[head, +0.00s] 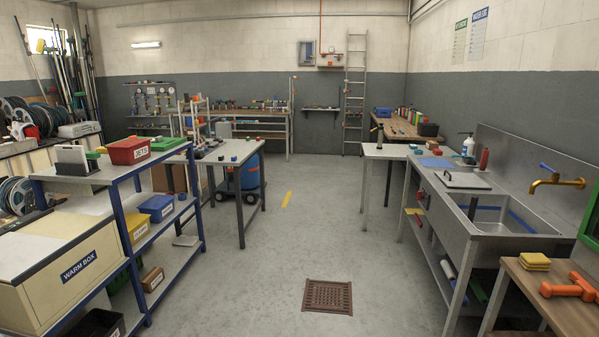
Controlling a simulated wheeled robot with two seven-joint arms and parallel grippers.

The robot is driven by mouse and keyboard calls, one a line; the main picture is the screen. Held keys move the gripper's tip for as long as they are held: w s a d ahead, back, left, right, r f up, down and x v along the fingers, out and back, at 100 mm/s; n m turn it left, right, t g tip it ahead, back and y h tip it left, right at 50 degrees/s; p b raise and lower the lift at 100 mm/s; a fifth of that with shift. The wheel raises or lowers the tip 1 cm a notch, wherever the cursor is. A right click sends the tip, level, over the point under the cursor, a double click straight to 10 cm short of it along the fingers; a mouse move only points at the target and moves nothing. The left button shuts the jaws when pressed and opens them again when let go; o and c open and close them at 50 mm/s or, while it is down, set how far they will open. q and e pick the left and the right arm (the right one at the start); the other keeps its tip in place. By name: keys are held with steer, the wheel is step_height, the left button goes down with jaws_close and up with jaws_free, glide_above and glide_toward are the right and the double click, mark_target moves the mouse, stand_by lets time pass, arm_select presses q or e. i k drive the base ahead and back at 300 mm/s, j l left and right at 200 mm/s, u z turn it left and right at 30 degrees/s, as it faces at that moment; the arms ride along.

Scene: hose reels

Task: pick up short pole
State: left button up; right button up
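Several long poles (62,62) stand upright or lean in the back left corner by the small window. They differ in length, but I cannot tell which one is the short pole, and their lower ends are hidden behind hose reels and a cabinet. Neither of my grippers is in view.
A blue-framed shelf (139,217) with bins and a warm box (62,268) stands at the left. Hose reels (25,117) lie near the poles. A steel sink bench (450,205) is on the right. The middle floor is clear around a brown drain grate (328,297).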

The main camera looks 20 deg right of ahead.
mark_target(381, 129)
steer(key=i+l+z, duration=0.35)
steer(key=i, duration=0.2)
steer(key=i+l+z, duration=0.3)
steer(key=i, duration=0.3)
steer(key=i+z, duration=0.35)
steer(key=i, duration=3)
steer(key=j, duration=0.1)
